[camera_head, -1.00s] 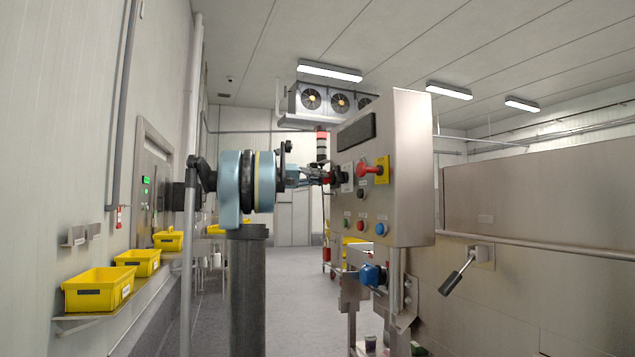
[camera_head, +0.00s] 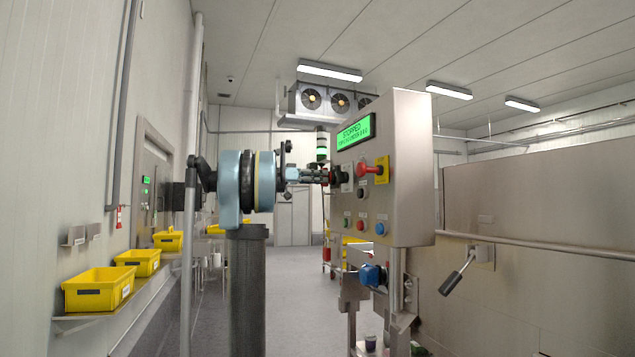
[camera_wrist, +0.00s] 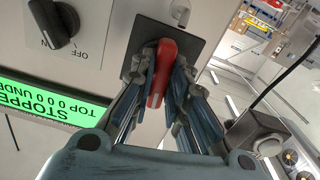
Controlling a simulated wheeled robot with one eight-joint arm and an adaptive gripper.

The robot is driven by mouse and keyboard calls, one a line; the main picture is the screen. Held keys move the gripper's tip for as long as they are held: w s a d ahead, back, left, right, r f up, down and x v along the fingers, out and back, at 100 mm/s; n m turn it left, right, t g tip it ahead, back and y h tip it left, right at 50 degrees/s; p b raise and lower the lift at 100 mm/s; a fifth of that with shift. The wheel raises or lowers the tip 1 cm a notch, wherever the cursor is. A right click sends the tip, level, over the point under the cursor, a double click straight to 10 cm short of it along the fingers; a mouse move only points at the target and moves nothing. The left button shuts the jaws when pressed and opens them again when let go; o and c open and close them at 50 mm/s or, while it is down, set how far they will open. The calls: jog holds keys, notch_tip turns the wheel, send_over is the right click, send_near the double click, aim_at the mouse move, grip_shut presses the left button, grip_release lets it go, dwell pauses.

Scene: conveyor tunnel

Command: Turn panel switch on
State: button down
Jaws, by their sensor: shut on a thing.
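The steel control panel (camera_head: 410,170) stands right of centre in the head view. My gripper (camera_head: 332,177) is at its left edge. In the wrist view my gripper (camera_wrist: 160,85) is shut on a red switch handle (camera_wrist: 160,70), with fingers on both sides of it. The handle sits on a dark plate (camera_wrist: 188,42). In the head view the handle is mostly hidden by the fingers. The panel display (camera_head: 356,132) is lit green and reads STOPPED; it also shows in the wrist view (camera_wrist: 50,105).
A black ON/OFF knob (camera_wrist: 52,22) is beside the gripped handle. A red rotary handle on a yellow plate (camera_head: 381,170) and several push buttons are on the panel face. A lever (camera_head: 457,276) is on the right wall. Yellow bins (camera_head: 98,289) line the left wall.

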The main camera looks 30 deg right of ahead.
jog(key=shift+f+m, duration=0.1)
jog(key=shift+m, duration=0.5)
jog(key=shift+w, duration=0.1)
jog(key=c, duration=1.6)
grip_release()
jog(key=shift+o, duration=0.2)
jog(key=v, duration=1.2)
jog(key=shift+f, duration=0.15)
